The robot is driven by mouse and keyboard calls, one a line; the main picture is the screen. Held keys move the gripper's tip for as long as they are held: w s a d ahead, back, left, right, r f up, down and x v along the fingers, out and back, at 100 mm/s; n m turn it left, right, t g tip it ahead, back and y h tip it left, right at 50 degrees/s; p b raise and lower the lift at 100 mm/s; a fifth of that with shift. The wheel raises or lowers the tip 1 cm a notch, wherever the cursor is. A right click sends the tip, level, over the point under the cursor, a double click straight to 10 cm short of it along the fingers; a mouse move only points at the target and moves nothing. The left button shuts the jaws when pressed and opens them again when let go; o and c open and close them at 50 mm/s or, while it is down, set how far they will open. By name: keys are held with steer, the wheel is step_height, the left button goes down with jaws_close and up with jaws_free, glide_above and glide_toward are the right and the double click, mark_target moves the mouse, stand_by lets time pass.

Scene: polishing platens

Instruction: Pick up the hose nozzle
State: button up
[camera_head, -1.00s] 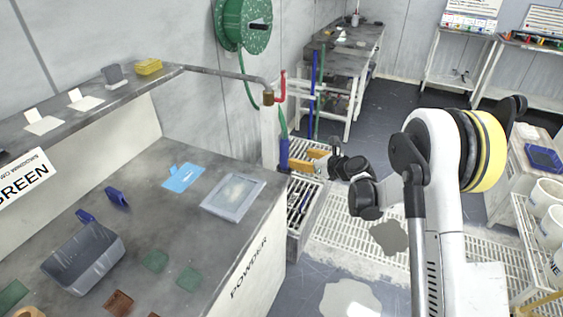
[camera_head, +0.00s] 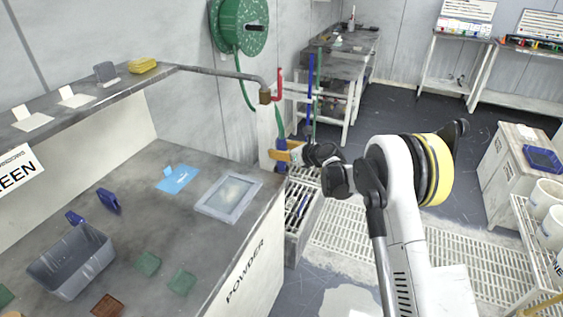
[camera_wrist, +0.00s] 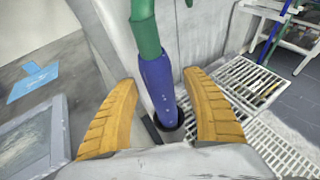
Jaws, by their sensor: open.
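The hose nozzle (camera_wrist: 158,90) is a blue, roughly upright tube on the end of a green hose (camera_wrist: 145,36). Its lower end sits in a dark round holder. My gripper (camera_wrist: 162,80) has yellow-orange ribbed fingers, one on each side of the nozzle, spread open with gaps to it in the wrist view. In the head view the nozzle (camera_head: 282,157) shows by the bench corner, partly hidden by my gripper (camera_head: 285,152). I cannot tell whether either finger touches it.
The powder bench (camera_head: 165,229) stands close on the left with a grey framed tray (camera_head: 205,209) near its edge. A pale post (camera_head: 267,136) stands behind the nozzle. A green hose reel (camera_head: 239,26) hangs on the wall. Slatted floor (camera_head: 352,233) lies to the right.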

jaws_close()
